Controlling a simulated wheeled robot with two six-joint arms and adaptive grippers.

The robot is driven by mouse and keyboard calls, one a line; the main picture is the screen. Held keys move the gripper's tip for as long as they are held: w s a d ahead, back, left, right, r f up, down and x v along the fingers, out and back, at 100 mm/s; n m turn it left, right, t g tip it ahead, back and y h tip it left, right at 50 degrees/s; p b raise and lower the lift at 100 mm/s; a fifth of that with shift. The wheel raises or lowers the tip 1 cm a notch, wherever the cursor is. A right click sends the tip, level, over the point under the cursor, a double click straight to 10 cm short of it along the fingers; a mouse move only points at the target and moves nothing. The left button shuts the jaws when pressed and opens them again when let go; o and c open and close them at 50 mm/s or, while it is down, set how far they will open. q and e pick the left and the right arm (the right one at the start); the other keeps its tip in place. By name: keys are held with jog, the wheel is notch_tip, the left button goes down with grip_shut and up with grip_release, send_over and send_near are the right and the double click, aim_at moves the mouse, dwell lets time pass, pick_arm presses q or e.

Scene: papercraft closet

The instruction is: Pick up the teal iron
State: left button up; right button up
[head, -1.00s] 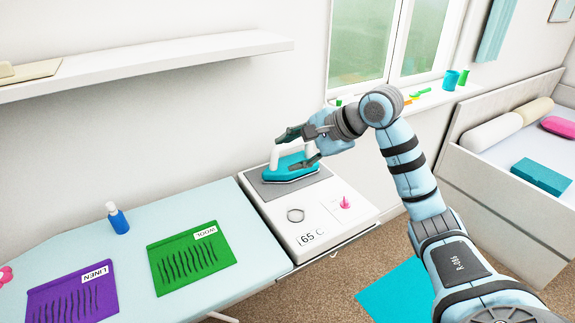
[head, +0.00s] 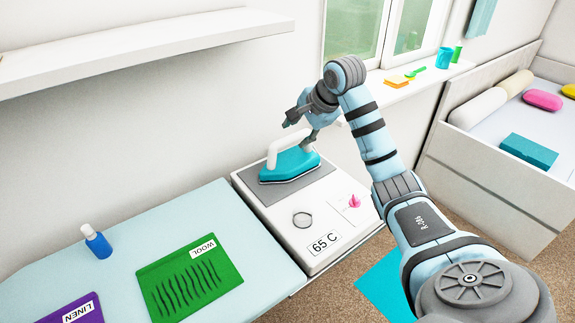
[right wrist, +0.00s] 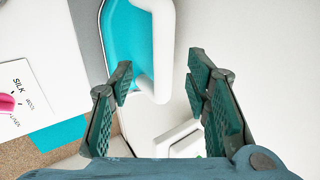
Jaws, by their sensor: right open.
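The teal iron (head: 291,166) with a white loop handle (head: 285,149) rests flat on the grey pad (head: 328,169) of the white station. My right gripper (head: 301,127) is open and empty, just above and behind the handle. In the right wrist view the open fingers (right wrist: 160,72) point towards the iron (right wrist: 121,42), and the near end of its white handle (right wrist: 162,60) shows between the fingertips. I cannot tell whether they touch it. My left gripper is not in view.
The station (head: 345,236) carries a "65 C" label, a ring and a pink knob (head: 354,201). On the left, the pale blue board (head: 200,220) holds a green WOOL cloth (head: 191,279), a purple LINEN cloth (head: 70,312) and a blue bottle (head: 98,243). A white shelf (head: 150,48) juts from the wall.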

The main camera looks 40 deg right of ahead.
aim_at(290, 138)
jog(key=x, duration=0.6)
jog(key=shift+w+a, duration=0.3)
grip_shut()
